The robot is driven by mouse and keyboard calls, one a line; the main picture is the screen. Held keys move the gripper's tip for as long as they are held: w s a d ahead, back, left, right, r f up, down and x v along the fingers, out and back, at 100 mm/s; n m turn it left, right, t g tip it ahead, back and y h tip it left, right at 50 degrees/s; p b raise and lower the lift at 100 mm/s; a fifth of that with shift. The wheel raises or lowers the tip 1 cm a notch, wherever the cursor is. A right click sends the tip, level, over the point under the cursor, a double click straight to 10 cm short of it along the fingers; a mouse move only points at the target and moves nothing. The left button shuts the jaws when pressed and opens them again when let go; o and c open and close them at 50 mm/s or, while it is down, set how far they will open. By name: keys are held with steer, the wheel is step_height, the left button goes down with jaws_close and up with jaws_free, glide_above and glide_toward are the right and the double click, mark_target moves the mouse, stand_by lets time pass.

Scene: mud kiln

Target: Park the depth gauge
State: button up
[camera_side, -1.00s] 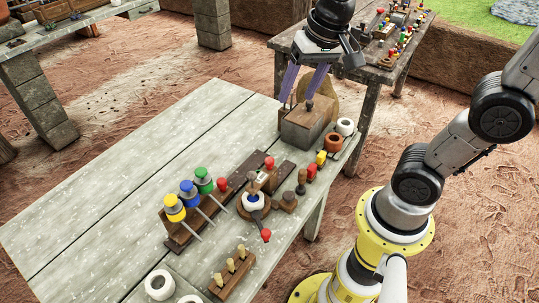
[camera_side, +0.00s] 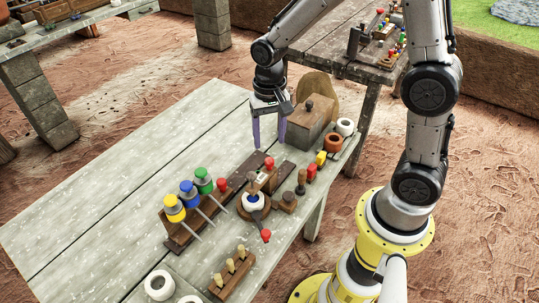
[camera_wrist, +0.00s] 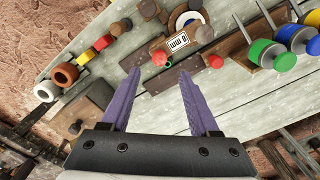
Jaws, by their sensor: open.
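A small brown piece with a white label reading "0 mm" (camera_wrist: 178,42) looks like the depth gauge. In the side view the labelled piece (camera_side: 264,178) lies by a white-and-blue ring (camera_side: 253,201), beside a long dark wooden board (camera_side: 246,165). My gripper (camera_side: 268,145) points down over the table, just beyond that board. In the wrist view its purple fingers (camera_wrist: 156,78) are spread and empty, with the red knob ahead between them. Whether the fingertips touch anything is unclear.
A rack holds green, blue and yellow-handled tools (camera_side: 189,190) at left. A wooden box with a knob (camera_side: 307,122) stands close right of my gripper. Jars (camera_side: 334,142) and small blocks line the right edge. The table's left part (camera_side: 90,200) is clear.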

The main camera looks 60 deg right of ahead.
mark_target(269, 160)
step_height(269, 160, down, 7)
steer(key=shift+r, duration=0.1)
stand_by(0.3)
jaws_close()
stand_by(1.3)
